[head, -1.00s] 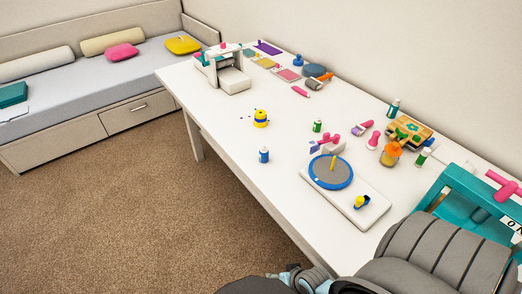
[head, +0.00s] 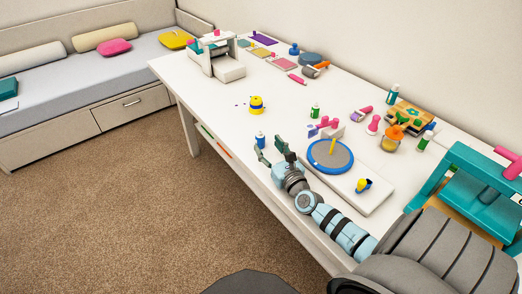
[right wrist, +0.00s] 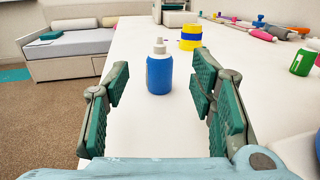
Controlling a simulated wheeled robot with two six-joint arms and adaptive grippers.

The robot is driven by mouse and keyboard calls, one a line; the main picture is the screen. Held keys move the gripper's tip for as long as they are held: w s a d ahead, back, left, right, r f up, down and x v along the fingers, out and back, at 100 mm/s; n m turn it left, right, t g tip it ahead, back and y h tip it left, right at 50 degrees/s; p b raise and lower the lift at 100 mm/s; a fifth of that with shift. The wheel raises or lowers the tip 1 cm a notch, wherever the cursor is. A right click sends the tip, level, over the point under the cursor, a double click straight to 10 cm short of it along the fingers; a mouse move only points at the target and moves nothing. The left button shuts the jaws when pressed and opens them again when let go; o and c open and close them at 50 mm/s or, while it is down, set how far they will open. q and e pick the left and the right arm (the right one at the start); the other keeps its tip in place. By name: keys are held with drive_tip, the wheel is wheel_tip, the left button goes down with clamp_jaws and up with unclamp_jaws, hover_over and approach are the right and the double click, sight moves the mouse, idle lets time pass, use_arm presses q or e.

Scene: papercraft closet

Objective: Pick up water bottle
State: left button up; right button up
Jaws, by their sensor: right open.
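A small blue bottle with a white cap (head: 260,140) stands upright near the table's front edge. It also shows in the right wrist view (right wrist: 159,72), centred beyond the open fingers, with white table between it and my wrist. My right gripper (head: 270,153) is open and empty, low over the front edge of the table, with its fingers pointing at the bottle. In the right wrist view the two green-padded fingers are spread wide, one on each side of the bottle's line. My left gripper is not in view.
The white table (head: 215,105) holds a yellow and blue round stack (head: 257,104) behind the bottle. A green bottle (head: 315,111) stands behind and to the right. A blue-rimmed turntable on a white board (head: 372,198) lies right of my gripper.

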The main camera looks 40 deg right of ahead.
sight(261, 137)
drive_tip(key=x, duration=0.2)
drive_tip(key=b+x, duration=0.1)
drive_tip(key=x, duration=0.1)
drive_tip(key=b+x, duration=0.1)
drive_tip(key=x, duration=0.1)
drive_tip(key=shift+w+f, duration=0.2)
drive_tip(key=shift+f, duration=0.1)
drive_tip(key=shift+w+d+r, duration=0.1)
drive_tip(key=shift+w, duration=0.1)
drive_tip(key=shift+s+r, duration=0.1)
drive_tip(key=shift+r, duration=0.1)
drive_tip(key=c, duration=1.1)
